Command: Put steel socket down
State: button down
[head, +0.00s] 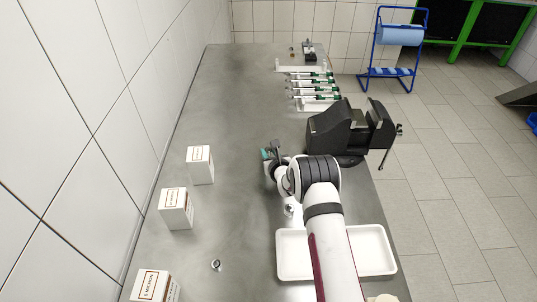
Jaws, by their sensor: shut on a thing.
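My gripper (271,153) is at the end of the white arm, over the middle of the steel bench (240,110), left of the black vise. It is small and partly hidden by the wrist. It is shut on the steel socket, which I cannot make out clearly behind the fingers. A teal patch shows at the gripper's left side. I cannot tell how high the gripper is above the bench.
The black vise (335,128) stands close on the right. A white tray (290,270) lies under my arm. White boxes (200,165) stand along the left. A small metal part (216,264) lies front left. Green-ended tools (312,88) lie at the back. The bench's left middle is clear.

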notch_tip(320, 180, up, 11)
jog(key=s+n+g+y, duration=0.1)
jog(key=s+n+y, duration=0.1)
jog(key=n+y, duration=0.15)
jog(key=s+n+g+y, duration=0.7)
jog(key=s+n+g, duration=0.5)
jog(key=s, duration=1.3)
send_over(228, 233)
notch_tip(228, 233, down, 8)
jog(key=shift+d+r, duration=0.15)
jog(key=shift+r, duration=0.1)
notch_tip(228, 233, down, 4)
jog(key=shift+f, duration=0.1)
jog(key=shift+f, duration=0.15)
jog(key=c, duration=0.6)
grip_release()
